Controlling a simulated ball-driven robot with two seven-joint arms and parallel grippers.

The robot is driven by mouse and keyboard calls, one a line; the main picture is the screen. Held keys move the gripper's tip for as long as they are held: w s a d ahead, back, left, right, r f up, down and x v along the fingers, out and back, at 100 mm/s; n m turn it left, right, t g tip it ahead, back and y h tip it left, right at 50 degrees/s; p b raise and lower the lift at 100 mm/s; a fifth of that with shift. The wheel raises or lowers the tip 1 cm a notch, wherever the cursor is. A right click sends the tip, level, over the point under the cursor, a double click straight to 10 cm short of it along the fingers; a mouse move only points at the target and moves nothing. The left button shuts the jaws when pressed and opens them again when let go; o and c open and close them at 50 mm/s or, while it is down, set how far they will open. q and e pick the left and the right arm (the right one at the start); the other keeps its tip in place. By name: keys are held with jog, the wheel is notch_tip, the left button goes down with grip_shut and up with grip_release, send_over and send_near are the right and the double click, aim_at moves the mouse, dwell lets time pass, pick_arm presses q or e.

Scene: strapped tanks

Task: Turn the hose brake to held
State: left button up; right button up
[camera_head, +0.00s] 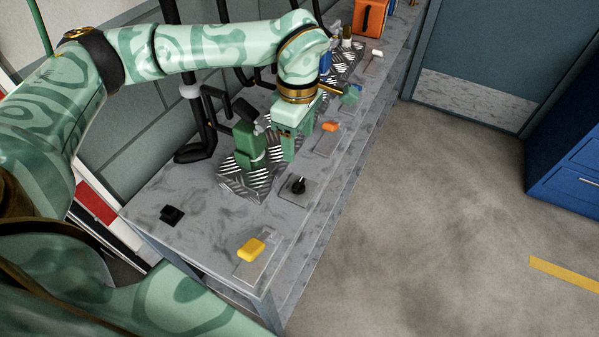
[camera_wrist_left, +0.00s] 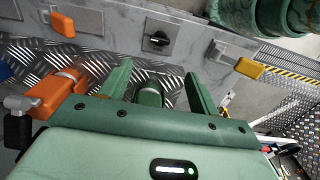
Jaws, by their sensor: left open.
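No label marks the hose brake, so I cannot tell which control it is. A black knob (camera_head: 299,186) stands on a grey plate near the bench's front edge; it also shows at the top of the left wrist view (camera_wrist_left: 158,40). My left gripper (camera_head: 289,152) points down over the bench, behind the knob plate. In the left wrist view its two green fingers (camera_wrist_left: 158,88) are apart, with a green round part (camera_wrist_left: 150,92) showing between them. I cannot tell whether they touch it. A dark green fitting (camera_head: 248,148) stands left of the gripper. My right gripper is out of view.
A yellow handle (camera_head: 251,250) sits at the bench's near end and an orange handle (camera_head: 331,127) farther along. A small black block (camera_head: 172,215) lies at the left. An orange box (camera_head: 370,18) stands at the back. The floor (camera_head: 450,220) to the right is clear.

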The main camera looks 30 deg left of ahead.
aim_at(298, 183)
pick_arm(q)
notch_tip(298, 183, down, 14)
jog(key=b, duration=0.4)
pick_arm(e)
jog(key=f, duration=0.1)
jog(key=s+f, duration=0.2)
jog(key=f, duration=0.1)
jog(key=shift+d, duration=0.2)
pick_arm(q)
jog(key=shift+c, duration=0.3)
jog(key=c, duration=0.9)
